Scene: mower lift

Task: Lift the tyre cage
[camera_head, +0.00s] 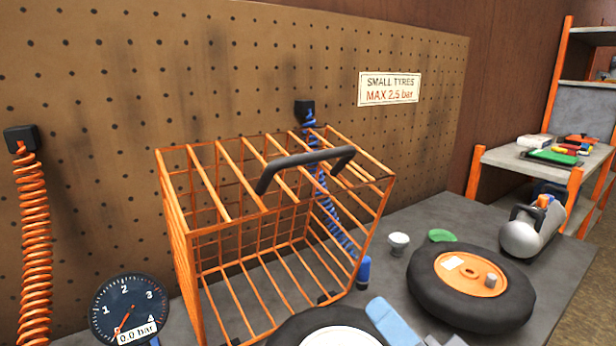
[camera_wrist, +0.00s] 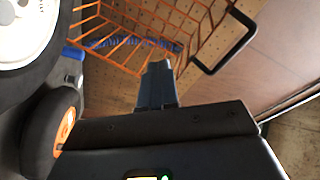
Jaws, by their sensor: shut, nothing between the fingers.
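The tyre cage (camera_head: 190,230) is a box of orange wire bars standing on the bench against the pegboard. It looks empty of tyres, and a blue coiled hose shows through its bars. A black bar handle (camera_head: 305,160) sits on its sloping top. The cage (camera_wrist: 130,22) also shows at the top of the wrist view, with its black handle (camera_wrist: 228,62) to the right. My gripper (camera_wrist: 160,68) is shut and empty, apart from the handle, with its fingertips pointing towards the cage bars.
A white-rimmed wheel (camera_head: 340,336) is at the cage's front, cut off by the frame. An orange-hubbed tyre (camera_head: 430,285) lies to the right, with a white cup (camera_head: 398,243) behind. A gauge (camera_head: 130,308) reads 0.0 bar.

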